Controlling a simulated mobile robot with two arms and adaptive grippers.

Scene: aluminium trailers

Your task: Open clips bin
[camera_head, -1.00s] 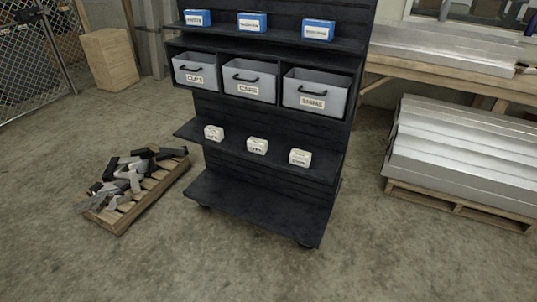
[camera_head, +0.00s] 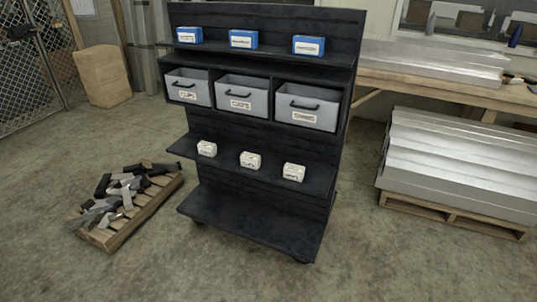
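The clips bin (camera_head: 188,88) is a grey drawer-like bin with a dark handle and a white label. It is the leftmost of three grey bins in the middle row of a black shelf cart (camera_head: 262,139), and it sits inside its compartment. Its label is small and seems to read "CLIPS". The caps bin (camera_head: 242,97) is beside it in the middle compartment. A third bin (camera_head: 308,107), its label hard to read, is on the right. Neither of my grippers is in view.
Blue boxes (camera_head: 243,39) stand on the upper shelf and white boxes (camera_head: 250,161) on a lower shelf. A pallet of metal scraps (camera_head: 127,205) lies left of the cart. Aluminium profiles on a pallet (camera_head: 459,167) and a wooden workbench (camera_head: 433,87) are right. The floor in front is clear.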

